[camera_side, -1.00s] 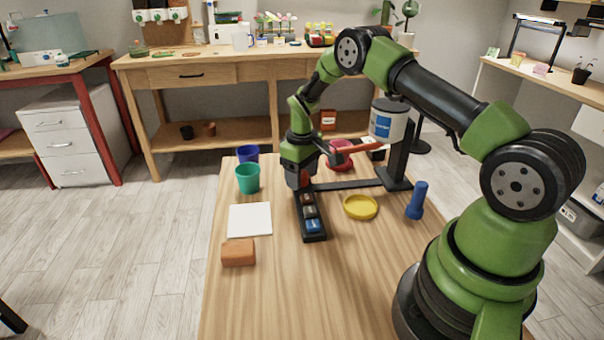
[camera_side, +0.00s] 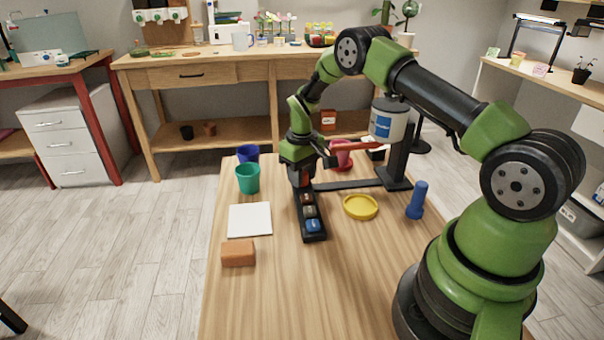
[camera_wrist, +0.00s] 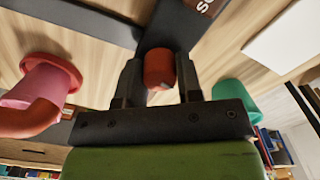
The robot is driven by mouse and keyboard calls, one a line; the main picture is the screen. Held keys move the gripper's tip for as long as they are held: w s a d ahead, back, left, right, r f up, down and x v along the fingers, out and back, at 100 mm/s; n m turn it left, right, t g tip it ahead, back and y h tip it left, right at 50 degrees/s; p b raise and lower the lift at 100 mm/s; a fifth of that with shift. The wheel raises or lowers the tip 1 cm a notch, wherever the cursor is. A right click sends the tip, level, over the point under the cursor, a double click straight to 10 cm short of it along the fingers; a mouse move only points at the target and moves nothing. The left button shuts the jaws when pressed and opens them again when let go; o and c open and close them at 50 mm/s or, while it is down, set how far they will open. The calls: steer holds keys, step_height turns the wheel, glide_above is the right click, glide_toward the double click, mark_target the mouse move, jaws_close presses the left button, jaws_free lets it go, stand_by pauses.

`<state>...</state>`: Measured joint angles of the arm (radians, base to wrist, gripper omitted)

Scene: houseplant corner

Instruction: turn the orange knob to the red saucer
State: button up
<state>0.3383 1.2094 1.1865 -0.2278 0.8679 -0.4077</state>
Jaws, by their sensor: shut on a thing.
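My gripper (camera_wrist: 160,72) points down and is shut on the orange knob (camera_wrist: 159,67), which shows between its two dark fingers in the wrist view. In the side view my gripper (camera_side: 302,180) is at the far end of the black strip, and the knob is mostly hidden by it. The red saucer (camera_wrist: 62,66) lies to the left in the wrist view with a pink pot (camera_wrist: 42,88) on it.
A black strip (camera_side: 318,238) with several labelled blocks runs toward the camera. A white-and-blue tank (camera_side: 388,125) stands on a black post. A yellow saucer (camera_side: 361,207), blue bottle-like thing (camera_side: 416,200), green pot (camera_side: 248,178), blue pot (camera_side: 248,153), white square (camera_side: 250,219) and brown block (camera_side: 239,254) are around.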

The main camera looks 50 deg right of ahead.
steer(key=m, duration=0.4)
steer(key=shift+m, duration=2)
steer(key=o, duration=0.9)
steer(key=shift+o, duration=0.2)
step_height(320, 180, up, 10)
